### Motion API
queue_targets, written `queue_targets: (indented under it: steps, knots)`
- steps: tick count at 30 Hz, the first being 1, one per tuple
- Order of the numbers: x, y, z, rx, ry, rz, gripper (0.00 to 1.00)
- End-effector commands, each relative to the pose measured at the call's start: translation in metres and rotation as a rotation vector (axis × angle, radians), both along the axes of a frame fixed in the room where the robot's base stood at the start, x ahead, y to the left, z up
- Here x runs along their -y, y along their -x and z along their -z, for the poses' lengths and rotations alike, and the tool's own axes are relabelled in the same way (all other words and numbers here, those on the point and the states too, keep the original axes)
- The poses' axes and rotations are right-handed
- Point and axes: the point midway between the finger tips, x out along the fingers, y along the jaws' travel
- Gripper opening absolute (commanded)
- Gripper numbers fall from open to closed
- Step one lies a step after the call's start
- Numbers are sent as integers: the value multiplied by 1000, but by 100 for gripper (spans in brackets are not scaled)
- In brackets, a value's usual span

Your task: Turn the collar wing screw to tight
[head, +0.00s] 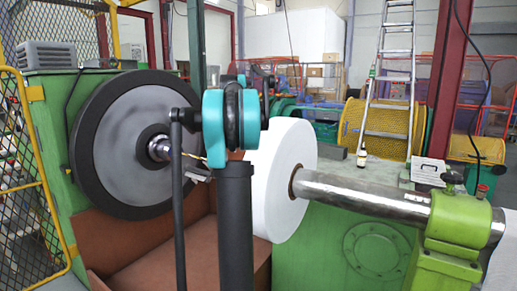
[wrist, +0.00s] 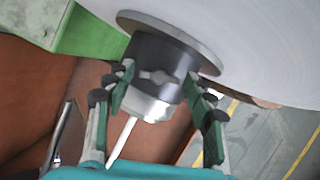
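In the wrist view, a dark grey round collar (wrist: 170,58) sits against a wide flange on a large pale disc. The small grey wing screw (wrist: 158,77) is on the collar's near side, its two wings spread roughly left to right. A silver end piece (wrist: 146,106) and a thin white rod extend below it. My gripper (wrist: 163,98) is open, with green-padded fingers on either side of the collar and wing screw. A gap shows between the left finger and the screw; contact with the collar's right side cannot be told.
In the head view, a black-rimmed grey wheel (head: 123,142) stands left and a white roll (head: 283,180) right of my arm. A steel shaft (head: 360,195) runs from the roll to a green bearing block (head: 457,222). A brown trough (head: 135,250) lies below.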

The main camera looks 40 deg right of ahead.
Motion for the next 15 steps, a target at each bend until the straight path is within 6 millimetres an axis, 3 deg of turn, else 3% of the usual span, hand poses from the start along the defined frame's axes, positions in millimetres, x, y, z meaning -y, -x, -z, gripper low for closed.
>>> queue_targets:
  steps: [1,8,15]
  knots:
    - [0,0,0,0,0,0,44]
    - [0,0,0,0,0,0,15]
    - [0,-1,0,0,0,17,14]
